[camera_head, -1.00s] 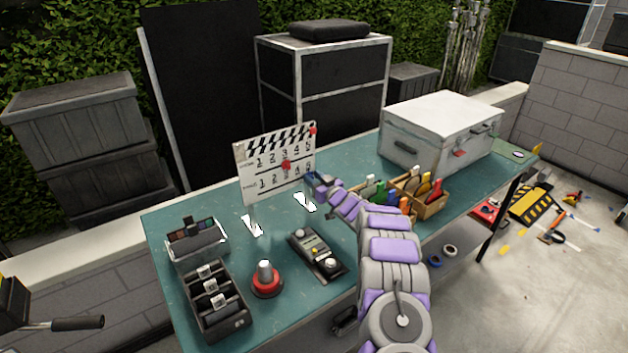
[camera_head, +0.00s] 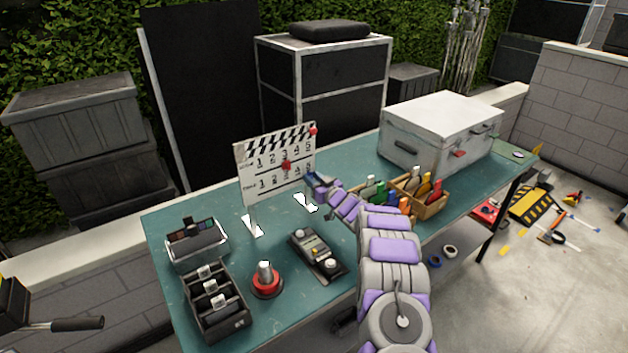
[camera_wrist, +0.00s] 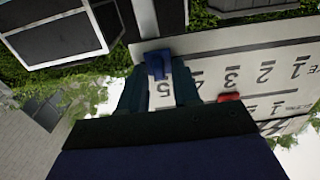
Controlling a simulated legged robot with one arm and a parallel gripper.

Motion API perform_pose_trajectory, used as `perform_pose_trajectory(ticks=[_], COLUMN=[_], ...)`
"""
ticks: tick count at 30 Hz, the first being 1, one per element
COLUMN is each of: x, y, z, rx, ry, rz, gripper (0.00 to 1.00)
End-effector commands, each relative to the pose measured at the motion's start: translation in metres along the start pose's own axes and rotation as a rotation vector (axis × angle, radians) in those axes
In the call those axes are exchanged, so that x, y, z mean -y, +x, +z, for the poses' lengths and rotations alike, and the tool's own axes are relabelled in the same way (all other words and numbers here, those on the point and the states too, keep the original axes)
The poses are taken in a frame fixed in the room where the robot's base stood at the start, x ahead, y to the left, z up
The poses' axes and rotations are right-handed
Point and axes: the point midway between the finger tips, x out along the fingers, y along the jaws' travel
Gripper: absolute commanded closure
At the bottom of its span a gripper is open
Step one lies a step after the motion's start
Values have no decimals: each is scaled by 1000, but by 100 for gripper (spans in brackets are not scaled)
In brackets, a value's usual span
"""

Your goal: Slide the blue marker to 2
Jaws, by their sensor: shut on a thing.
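The white clapperboard (camera_head: 250,178) stands tilted on the teal table, with two number rows running 1 to 5. In the wrist view the board (camera_wrist: 215,45) appears upside down. The blue marker (camera_wrist: 158,66) sits at the board's edge beside the 5 of the lower row. My gripper (camera_wrist: 160,72) is shut on it, one dark finger on each side. In the head view my gripper (camera_head: 313,180) is at the board's lower right corner and the marker is hard to make out. A red marker (camera_head: 286,165) sits near the 3 of the upper row; it also shows in the wrist view (camera_wrist: 229,97).
On the table (camera_head: 190,325) are a black slotted box (camera_head: 216,306), a red-based knob (camera_head: 266,281), a black control box (camera_head: 319,254), a wooden box of coloured clamps (camera_head: 433,207) and a white case (camera_head: 415,120). A white foot (camera_head: 306,202) lies below the gripper.

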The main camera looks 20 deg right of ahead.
Motion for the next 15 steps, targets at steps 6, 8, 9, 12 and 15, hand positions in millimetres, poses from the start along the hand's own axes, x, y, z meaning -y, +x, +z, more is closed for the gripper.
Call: perform_pose_trajectory(ticks=[6,8,9,12,15], x=[38,51,60,82,104], y=[1,1,1,1,1], z=[2,2,1,1,0], rx=[4,5,3,3,0], ry=[7,8,5,6,5], rz=[-5,-5,-6,-7,-7], gripper=[100,100,100,100,100])
